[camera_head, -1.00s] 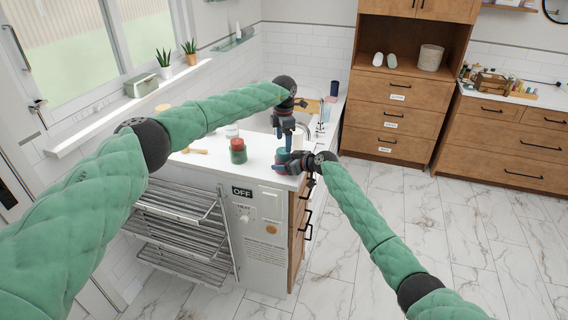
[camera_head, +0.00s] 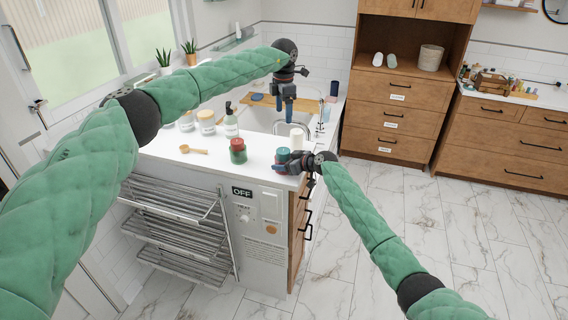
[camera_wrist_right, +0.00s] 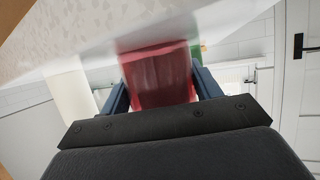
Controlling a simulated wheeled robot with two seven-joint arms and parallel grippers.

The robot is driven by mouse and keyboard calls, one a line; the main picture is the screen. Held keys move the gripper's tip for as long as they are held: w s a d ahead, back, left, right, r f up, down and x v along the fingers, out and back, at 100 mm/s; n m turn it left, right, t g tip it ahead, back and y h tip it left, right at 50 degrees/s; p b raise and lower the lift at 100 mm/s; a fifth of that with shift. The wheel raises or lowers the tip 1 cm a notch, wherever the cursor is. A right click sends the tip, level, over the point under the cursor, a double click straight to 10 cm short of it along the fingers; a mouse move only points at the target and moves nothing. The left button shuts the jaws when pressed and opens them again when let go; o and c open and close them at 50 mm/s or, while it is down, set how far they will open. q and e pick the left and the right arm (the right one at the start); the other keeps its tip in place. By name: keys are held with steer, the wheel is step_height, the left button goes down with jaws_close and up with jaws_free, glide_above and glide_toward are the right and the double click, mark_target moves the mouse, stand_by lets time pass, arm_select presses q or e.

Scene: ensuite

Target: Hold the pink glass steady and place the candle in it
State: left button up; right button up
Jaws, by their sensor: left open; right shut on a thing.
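My right gripper (camera_head: 280,167) is shut on the pink glass, low over the counter's front right corner. In the right wrist view the pink glass (camera_wrist_right: 160,75) fills the space between the two fingers. In the head view a teal candle (camera_head: 283,154) shows at the top of the held glass and looks seated in it; how deep it sits is hidden. My left gripper (camera_head: 284,112) is open and empty, pointing down above the sink area, higher than the glass and apart from it.
A green jar with a red top (camera_head: 238,151) stands left of the glass. A white cylinder (camera_head: 297,136) stands just behind it. A wooden spoon (camera_head: 194,150), a pump bottle (camera_head: 231,122) and jars are farther left. The sink (camera_head: 262,121) lies behind.

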stand_by(0.3)
steer(key=o, duration=1.1)
steer(key=shift+d, duration=0.1)
